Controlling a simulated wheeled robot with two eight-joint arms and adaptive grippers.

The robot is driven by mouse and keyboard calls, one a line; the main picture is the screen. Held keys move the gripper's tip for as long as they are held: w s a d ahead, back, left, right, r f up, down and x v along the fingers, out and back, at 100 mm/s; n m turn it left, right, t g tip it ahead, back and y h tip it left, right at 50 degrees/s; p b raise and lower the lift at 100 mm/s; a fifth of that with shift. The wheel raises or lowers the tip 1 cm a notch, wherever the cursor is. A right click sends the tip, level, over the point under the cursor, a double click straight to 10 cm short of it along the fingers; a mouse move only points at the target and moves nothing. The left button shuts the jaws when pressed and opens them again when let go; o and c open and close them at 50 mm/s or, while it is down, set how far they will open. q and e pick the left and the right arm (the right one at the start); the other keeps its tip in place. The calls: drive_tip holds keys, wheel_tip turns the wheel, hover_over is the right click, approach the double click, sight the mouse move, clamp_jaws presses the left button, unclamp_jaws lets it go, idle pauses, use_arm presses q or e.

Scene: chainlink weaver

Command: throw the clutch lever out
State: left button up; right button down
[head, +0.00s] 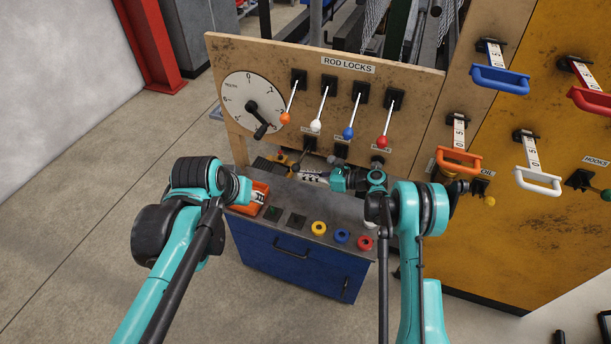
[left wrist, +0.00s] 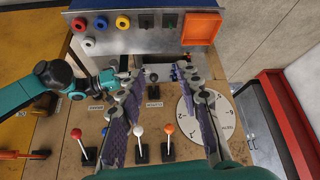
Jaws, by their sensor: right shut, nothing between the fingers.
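Small dark levers sit under the rod-lock row on the wooden panel (head: 420,95). Their labels are too small to read, so I cannot tell which is the clutch lever. One black-knobbed lever (left wrist: 153,77) shows between my left fingers in the left wrist view, under the leftmost label of the head view. My right gripper (head: 310,175) is shut and empty, pointing left just below the panel near that lever; contact cannot be told. My left gripper (left wrist: 165,98) has its fingers spread and empty; in the head view its wrist hangs over the left end of the cabinet.
Rod-lock levers with orange (head: 286,118), white (head: 316,126), blue (head: 348,133) and red (head: 383,142) knobs stand above. A dial (head: 240,92) is at left. The blue cabinet (head: 300,265) carries an orange tray (left wrist: 203,28) and coloured rings.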

use_arm(q)
drive_tip(key=s+a+f, duration=0.1)
drive_tip(key=s+f, duration=0.1)
drive_tip(key=s, duration=0.2)
drive_tip(key=s+a+f+n+t+y, duration=0.1)
drive_tip(key=s+f, duration=0.1)
drive_tip(key=s, duration=0.3)
drive_tip(key=shift+s+f, duration=0.2)
drive_tip(key=shift+f, duration=0.2)
use_arm(e)
drive_tip(key=shift+r, duration=0.7)
drive_tip(key=v, duration=1.2)
drive_tip(key=shift+f, duration=0.1)
